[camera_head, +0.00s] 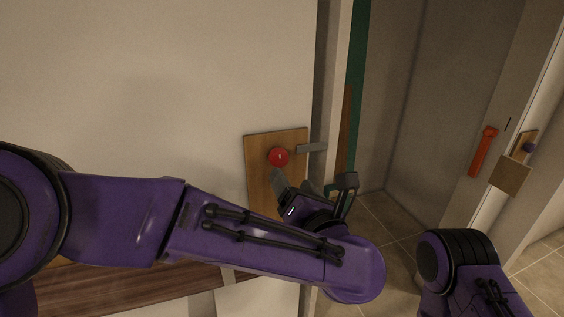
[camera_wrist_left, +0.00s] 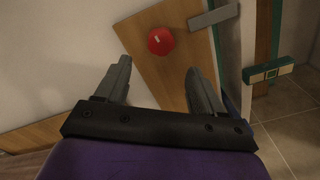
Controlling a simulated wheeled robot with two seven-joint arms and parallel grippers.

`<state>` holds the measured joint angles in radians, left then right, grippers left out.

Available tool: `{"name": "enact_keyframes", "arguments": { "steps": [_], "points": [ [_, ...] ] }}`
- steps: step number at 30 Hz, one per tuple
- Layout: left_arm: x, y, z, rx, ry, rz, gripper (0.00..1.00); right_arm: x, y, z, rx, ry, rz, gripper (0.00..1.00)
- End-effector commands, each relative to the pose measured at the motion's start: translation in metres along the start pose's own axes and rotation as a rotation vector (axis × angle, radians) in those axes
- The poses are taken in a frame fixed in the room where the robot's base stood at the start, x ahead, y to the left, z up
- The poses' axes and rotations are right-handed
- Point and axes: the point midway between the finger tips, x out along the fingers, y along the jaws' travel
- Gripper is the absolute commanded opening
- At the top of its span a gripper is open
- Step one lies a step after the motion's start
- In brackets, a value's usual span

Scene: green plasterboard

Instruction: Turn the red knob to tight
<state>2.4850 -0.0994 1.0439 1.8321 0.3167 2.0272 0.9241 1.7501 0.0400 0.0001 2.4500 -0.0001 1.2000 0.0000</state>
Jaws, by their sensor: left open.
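The red knob (camera_head: 279,157) is round with a small light mark and sits on a wooden plate (camera_head: 259,186) fixed to the pale wall. In the left wrist view the knob (camera_wrist_left: 161,41) lies ahead of the fingertips, between their lines. My left gripper (camera_head: 312,181) is open and empty, just below and to the right of the knob in the head view. Its two fingers also show spread apart in the left wrist view (camera_wrist_left: 158,72), not touching the knob. My right arm shows at the lower right, but its gripper is not in view.
A grey metal bar (camera_head: 311,147) sticks out at the plate's right edge, close to the knob. A doorway with a green edge opens to the right. A red handle (camera_head: 482,151) and a wooden block (camera_head: 510,177) are on the far right wall.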

Motion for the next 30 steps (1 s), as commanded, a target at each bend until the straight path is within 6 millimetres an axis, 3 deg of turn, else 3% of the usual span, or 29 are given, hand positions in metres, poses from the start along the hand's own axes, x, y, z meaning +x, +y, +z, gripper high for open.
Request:
{"name": "enact_keyframes", "arguments": {
  "steps": [5,12,18,28,29,30],
  "points": [
    [0.012,0.001,0.002,-0.097,0.002,0.0,0.68,-0.007,0.001,-0.003,0.0,0.0,0.0,0.62],
    [0.065,0.003,0.004,-0.095,0.003,0.001,0.68,-0.03,0.003,-0.012,0.0,0.0,0.0,0.62],
    [0.098,0.001,0.002,-0.094,0.001,0.0,0.68,-0.041,0.004,-0.017,0.0,0.0,0.0,0.62],
    [0.105,0.0,0.0,-0.093,0.0,0.0,0.68,-0.041,0.004,-0.017,0.0,0.0,0.0,0.62],
    [0.105,0.0,0.0,-0.093,0.0,0.0,0.65,-0.041,0.004,-0.017,0.0,0.0,0.0,0.62],
    [0.105,0.0,0.0,-0.093,0.0,0.0,0.52,-0.041,0.004,-0.017,0.0,0.0,0.0,0.62]
  ]
}}
